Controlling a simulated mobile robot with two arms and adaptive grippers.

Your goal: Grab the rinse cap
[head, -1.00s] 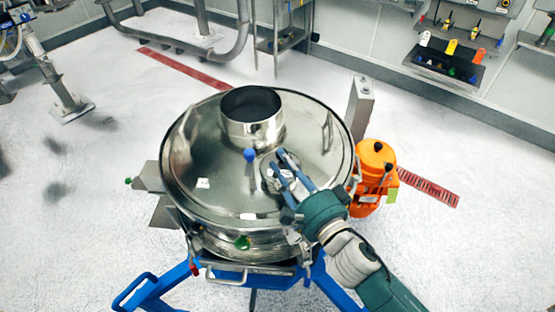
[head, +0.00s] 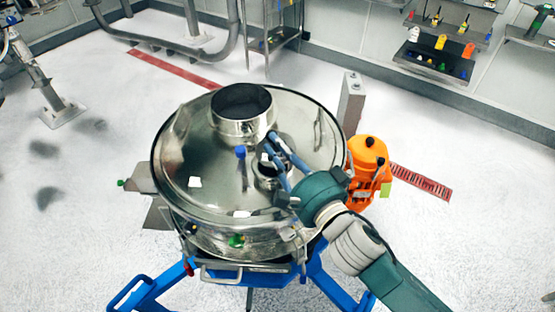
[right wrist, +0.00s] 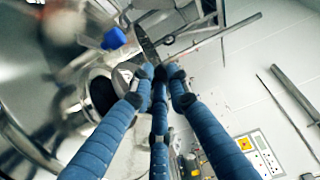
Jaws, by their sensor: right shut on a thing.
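The steel sifter (head: 200,165) stands in the middle of the head view, with a wide open neck (head: 243,128) on its lid. A smaller round port (head: 268,180) with a dark opening sits near it. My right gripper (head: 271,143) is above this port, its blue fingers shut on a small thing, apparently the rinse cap. The cap is mostly hidden by the fingers and its outline is unclear. In the right wrist view the fingertips (right wrist: 158,76) are close together beside the dark port opening (right wrist: 103,93). My left gripper is not in view.
A blue-topped clamp handle (head: 241,153) stands upright just left of the port. An orange motor (head: 368,165) is at the sifter's right side. Blue legs (head: 155,293) spread at the front.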

